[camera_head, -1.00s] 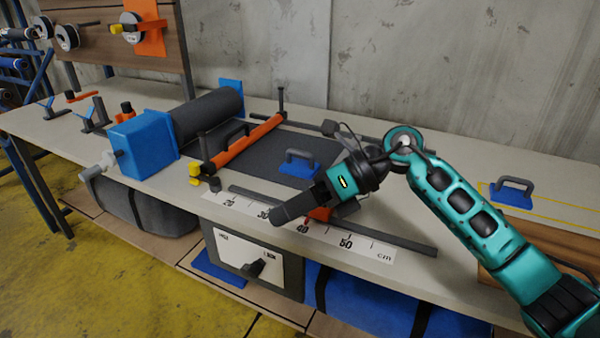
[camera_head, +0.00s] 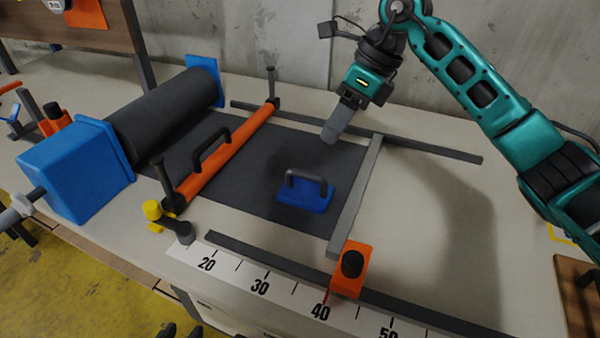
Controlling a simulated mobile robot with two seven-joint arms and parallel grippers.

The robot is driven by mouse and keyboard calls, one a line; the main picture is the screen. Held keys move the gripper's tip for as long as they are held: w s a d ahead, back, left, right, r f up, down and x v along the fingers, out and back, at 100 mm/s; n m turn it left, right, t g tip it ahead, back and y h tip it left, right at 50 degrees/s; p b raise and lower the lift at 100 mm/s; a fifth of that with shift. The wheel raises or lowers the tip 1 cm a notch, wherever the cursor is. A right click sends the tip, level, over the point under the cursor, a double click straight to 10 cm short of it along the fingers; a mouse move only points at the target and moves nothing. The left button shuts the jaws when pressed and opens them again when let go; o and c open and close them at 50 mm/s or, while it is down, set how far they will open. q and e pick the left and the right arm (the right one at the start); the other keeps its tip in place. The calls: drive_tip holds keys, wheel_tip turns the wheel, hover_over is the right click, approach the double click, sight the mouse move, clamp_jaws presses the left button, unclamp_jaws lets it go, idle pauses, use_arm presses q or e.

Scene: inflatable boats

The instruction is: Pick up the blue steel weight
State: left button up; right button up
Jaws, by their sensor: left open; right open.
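The blue steel weight (camera_head: 306,194) is a flat blue block with a grey handle on top. It lies on the dark fabric sheet (camera_head: 250,205), left of the grey crossbar (camera_head: 355,195). My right gripper (camera_head: 331,138) comes in from the upper right. It is open and empty, above and behind the weight, with its fingers pointing down and not touching it. The fingers are seen nearly edge-on, so the gap between them hardly shows. My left gripper is not in view.
An orange bar (camera_head: 228,155) with a black handle crosses the sheet on the left, near the dark roll (camera_head: 165,115) and blue box (camera_head: 75,170). An orange stop (camera_head: 351,270) stands by the centimetre scale (camera_head: 285,290) in front. The tabletop right of the crossbar is clear.

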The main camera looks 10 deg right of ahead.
sight(306, 173)
drive_tip(key=x, duration=0.4)
drive_tip(key=b+x, duration=0.1)
drive_tip(key=x, duration=0.7)
drive_tip(key=shift+s+a+f, duration=0.15)
drive_tip(key=shift+s+f, duration=0.2)
clamp_jaws()
idle(0.9)
drive_tip(key=shift+w+r, duration=0.1)
drive_tip(key=shift+r, duration=0.1)
